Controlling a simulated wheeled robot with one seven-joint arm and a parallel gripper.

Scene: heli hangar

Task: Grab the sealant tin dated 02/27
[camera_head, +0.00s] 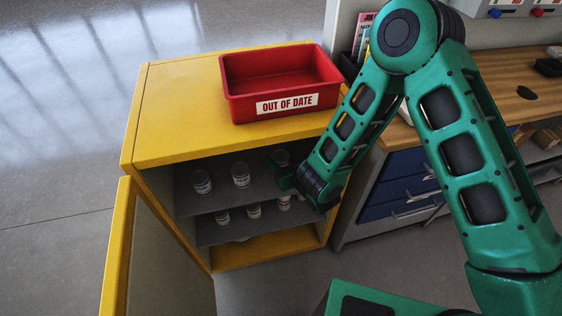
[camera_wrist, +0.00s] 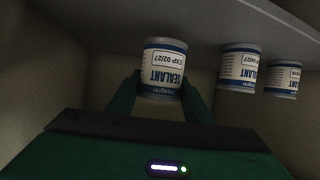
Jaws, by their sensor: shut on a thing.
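My gripper (camera_wrist: 160,95) is shut on a sealant tin (camera_wrist: 163,68) with a white and blue label, one finger on each side. The label reads EXP 02/27 in the wrist view. In the head view my gripper (camera_head: 285,180) reaches into the yellow cabinet (camera_head: 190,100), at the right end of the upper shelf (camera_head: 218,195). The held tin (camera_head: 280,157) shows there, dim in shadow. I cannot tell whether it is clear of the shelf. Two more sealant tins (camera_wrist: 240,68) (camera_wrist: 283,79) stand beside it, apart from my fingers. The nearer one's date seems to read 04/27.
A red OUT OF DATE bin (camera_head: 285,85), empty, sits on the cabinet top. Several tins (camera_head: 254,210) stand on the lower shelf. The cabinet door (camera_head: 118,245) is open at the left. A workbench with blue drawers (camera_head: 405,165) stands close at the right.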

